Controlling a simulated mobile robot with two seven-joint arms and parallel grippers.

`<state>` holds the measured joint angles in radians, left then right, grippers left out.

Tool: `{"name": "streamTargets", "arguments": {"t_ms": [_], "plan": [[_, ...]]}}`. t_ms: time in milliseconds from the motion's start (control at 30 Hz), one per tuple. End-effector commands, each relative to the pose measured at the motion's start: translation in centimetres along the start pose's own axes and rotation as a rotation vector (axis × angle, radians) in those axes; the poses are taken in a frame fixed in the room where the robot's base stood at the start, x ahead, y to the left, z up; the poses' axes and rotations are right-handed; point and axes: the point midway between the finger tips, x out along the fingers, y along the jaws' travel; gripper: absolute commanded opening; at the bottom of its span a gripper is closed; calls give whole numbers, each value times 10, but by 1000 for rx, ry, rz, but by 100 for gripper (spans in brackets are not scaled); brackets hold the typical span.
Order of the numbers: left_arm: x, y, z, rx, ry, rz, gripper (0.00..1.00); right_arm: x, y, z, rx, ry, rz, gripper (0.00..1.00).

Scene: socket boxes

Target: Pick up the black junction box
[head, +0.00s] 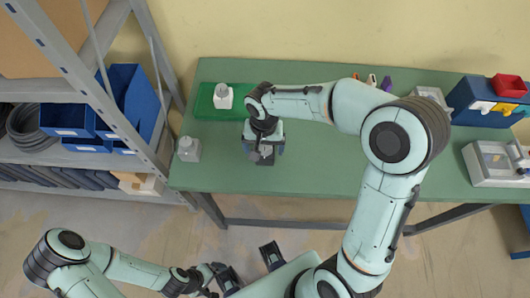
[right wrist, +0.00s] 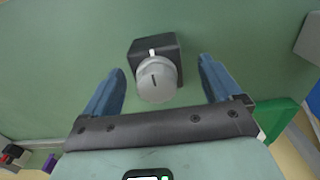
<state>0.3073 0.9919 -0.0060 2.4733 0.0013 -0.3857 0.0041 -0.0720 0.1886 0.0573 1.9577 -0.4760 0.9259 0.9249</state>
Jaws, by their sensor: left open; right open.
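The black junction box (right wrist: 170,46) with a round grey knob stands on the green table. In the right wrist view it sits between the two blue fingers of my right gripper (right wrist: 162,85), with a gap on each side. In the head view my right gripper (head: 263,148) is over the black box (head: 265,161) and hides most of it. My right gripper is open and empty. My left gripper (head: 250,267) is open and empty, low in the head view and away from the table top.
A light junction box (head: 223,96) stands on a green mat (head: 204,103). A grey junction box (head: 188,150) stands near the table's left edge. A blue bin (head: 478,103) and a grey case (head: 492,176) are at the right. Metal shelving (head: 120,100) stands at the left.

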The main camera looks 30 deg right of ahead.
Motion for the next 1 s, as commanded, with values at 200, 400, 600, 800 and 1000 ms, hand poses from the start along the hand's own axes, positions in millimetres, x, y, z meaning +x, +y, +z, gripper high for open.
{"name": "streamTargets", "arguments": {"t_ms": [200,400,600,800,1000], "plan": [[1,0,0,0,0,0,96,34,4,-1,0,-3,3,92],[2,0,0,0,0,0,96,41,4,-1,2,-2,1,92],[1,0,0,0,0,0,96,40,4,-1,1,-2,1,69],[1,-1,0,0,0,0,96,40,4,-1,1,-1,0,30],[1,0,0,0,0,0,96,39,4,-1,1,0,0,29]]}}
